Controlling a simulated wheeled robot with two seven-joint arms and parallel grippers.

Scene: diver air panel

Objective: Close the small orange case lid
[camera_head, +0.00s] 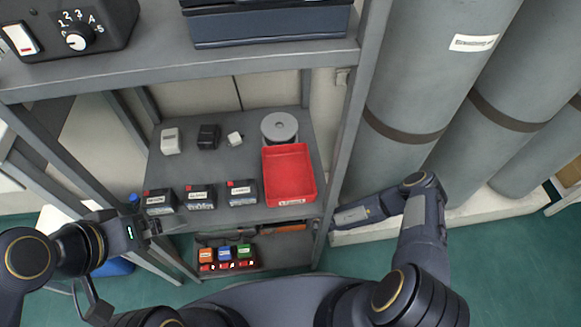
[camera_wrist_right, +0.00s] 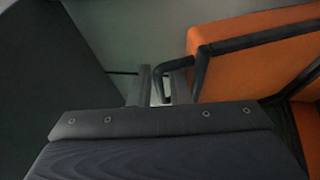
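In the head view a small orange case (camera_head: 206,254) sits on the low shelf beside a blue and a green one; it is too small there to tell how its lid stands. In the right wrist view a large orange surface with a dark bar-like edge (camera_wrist_right: 240,75) fills the upper right; I cannot tell for sure whether it is that case. My right gripper (camera_wrist_right: 160,85) has its fingers close together with a narrow gap beside the dark bar; contact is unclear. My left gripper (camera_head: 170,226) is left of the low shelf, under the battery-like boxes; its fingers are unclear.
A red bin (camera_head: 290,172) and several dark boxes (camera_head: 200,197) stand on the middle shelf. The shelf's right post (camera_head: 345,130) stands beside my right arm. Grey cylinders (camera_head: 430,70) stand at the right. The green floor (camera_head: 520,260) is clear at the lower right.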

